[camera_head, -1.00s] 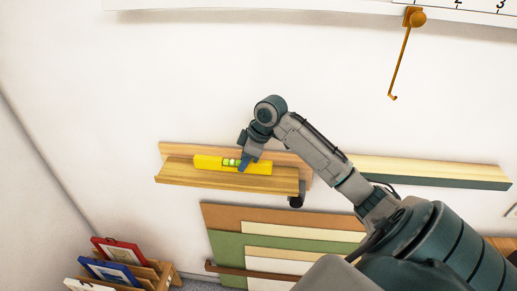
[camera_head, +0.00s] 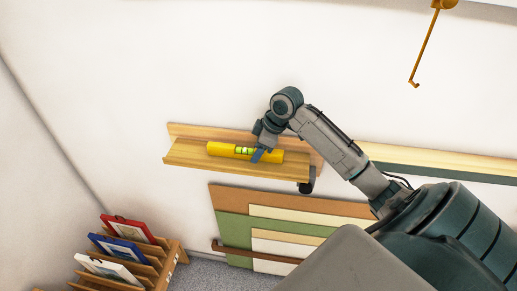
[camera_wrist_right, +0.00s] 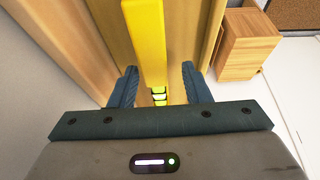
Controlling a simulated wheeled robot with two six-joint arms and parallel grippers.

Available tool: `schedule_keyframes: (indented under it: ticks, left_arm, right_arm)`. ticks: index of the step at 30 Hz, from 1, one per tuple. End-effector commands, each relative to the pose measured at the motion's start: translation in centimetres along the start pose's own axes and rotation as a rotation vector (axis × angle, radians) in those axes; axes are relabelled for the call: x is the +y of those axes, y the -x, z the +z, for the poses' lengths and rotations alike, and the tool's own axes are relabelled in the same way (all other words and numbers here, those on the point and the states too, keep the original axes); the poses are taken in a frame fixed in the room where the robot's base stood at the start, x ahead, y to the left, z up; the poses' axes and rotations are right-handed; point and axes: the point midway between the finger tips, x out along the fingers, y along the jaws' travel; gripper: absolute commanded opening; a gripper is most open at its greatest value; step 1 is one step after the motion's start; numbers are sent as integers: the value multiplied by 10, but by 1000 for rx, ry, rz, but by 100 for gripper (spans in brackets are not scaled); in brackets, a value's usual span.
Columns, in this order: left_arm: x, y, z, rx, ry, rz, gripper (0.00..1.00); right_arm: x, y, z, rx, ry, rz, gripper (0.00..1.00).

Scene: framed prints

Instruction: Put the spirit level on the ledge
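The yellow spirit level (camera_head: 228,149) with green vials lies lengthwise on the wooden ledge (camera_head: 190,155) on the wall. It also shows in the right wrist view (camera_wrist_right: 146,40), running away between my fingers over the ledge's wood (camera_wrist_right: 185,25). My right gripper (camera_head: 258,155) is at the level, right of its middle. In the right wrist view the fingers (camera_wrist_right: 158,85) stand apart on either side of the level, with a visible gap at the right finger. The left finger looks close to the level; contact cannot be told. My left gripper is not in view.
A long pale shelf (camera_head: 430,162) runs along the wall to the right. Coloured boards (camera_head: 232,222) lean below the ledge. A wooden rack (camera_head: 165,265) with framed prints stands at lower left. A hook (camera_head: 425,45) hangs at upper right. The wall above the ledge is bare.

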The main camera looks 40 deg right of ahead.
Motion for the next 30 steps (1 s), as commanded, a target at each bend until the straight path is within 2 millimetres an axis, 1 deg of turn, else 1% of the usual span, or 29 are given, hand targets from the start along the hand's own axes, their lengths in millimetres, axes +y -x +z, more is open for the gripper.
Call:
schedule_keyframes:
  ticks: [4, 8, 11, 21, 24, 27, 30]
  left_arm:
    - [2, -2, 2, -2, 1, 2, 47]
    - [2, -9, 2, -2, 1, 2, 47]
    - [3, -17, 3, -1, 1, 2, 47]
    - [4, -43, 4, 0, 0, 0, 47]
    - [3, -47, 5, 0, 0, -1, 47]
    - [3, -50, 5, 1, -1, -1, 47]
    - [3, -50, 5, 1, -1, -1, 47]
  right_arm:
    - [1, 2, 0, 0, 1, 2, 43]
    - [2, 13, 1, 0, 2, 5, 43]
    - [2, 28, 2, -1, 3, 7, 43]
    - [2, 90, 2, -1, 2, 6, 43]
    - [1, 104, 1, -1, 1, 4, 43]
    - [1, 114, 0, 0, 1, 3, 43]
    - [0, 119, 0, 0, 1, 2, 43]
